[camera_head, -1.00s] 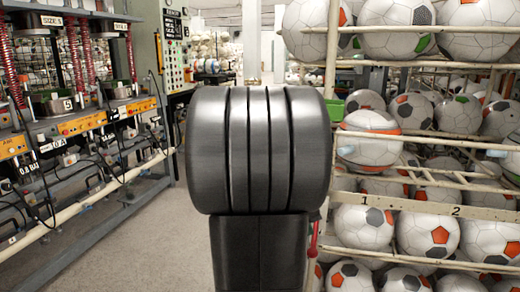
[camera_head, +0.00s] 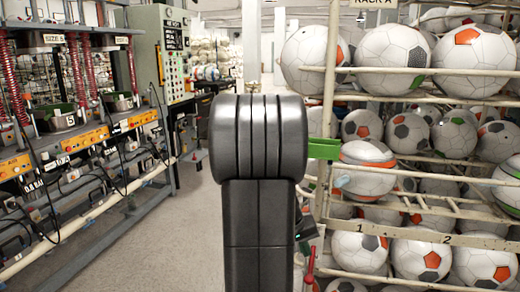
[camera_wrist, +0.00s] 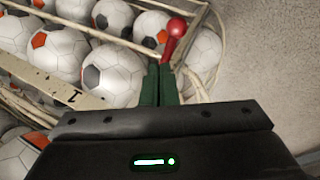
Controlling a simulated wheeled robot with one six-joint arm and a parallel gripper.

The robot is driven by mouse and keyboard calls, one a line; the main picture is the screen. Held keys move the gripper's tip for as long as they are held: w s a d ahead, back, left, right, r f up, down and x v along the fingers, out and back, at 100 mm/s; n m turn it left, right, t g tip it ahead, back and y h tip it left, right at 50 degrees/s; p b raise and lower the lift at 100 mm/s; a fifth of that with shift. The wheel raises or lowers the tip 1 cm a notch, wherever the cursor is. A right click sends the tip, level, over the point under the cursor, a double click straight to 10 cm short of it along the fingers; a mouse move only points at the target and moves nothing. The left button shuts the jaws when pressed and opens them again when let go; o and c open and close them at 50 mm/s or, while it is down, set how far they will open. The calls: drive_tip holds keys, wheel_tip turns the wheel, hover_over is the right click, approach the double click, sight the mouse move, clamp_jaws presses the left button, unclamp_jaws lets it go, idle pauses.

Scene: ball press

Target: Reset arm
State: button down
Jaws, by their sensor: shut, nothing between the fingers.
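My gripper (camera_wrist: 158,85) has dark green fingers. They lie side by side, closed, with nothing between them. In the wrist view they point toward a red ball-ended handle (camera_wrist: 174,40) just beyond their tips; I cannot tell whether they touch it. In the head view my dark arm link fills the middle and hides most of the gripper. Only a bit of the gripper's dark body with a small green light shows at the link's right side, above a red part (camera_head: 309,265). The fingers are not clear there.
A rack (camera_head: 480,241) full of soccer balls stands close on the right, with a green box (camera_head: 323,148) on its post. A press machine row (camera_head: 75,140) with hoses stands at left. A control cabinet (camera_head: 165,55) is behind it. Grey floor (camera_head: 185,225) lies open between.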

drive_tip(key=p, duration=0.2)
drive_tip(key=w+r+g+p, duration=0.1)
drive_tip(key=p, duration=0.2)
drive_tip(key=r+g+p, duration=0.1)
drive_tip(key=p, duration=0.2)
drive_tip(key=shift+w+d+r+y, duration=0.2)
drive_tip(key=shift+w+d+y, duration=0.05)
drive_tip(key=shift+y, duration=0.05)
drive_tip(key=shift+w, duration=0.1)
drive_tip(key=shift+f, duration=0.15)
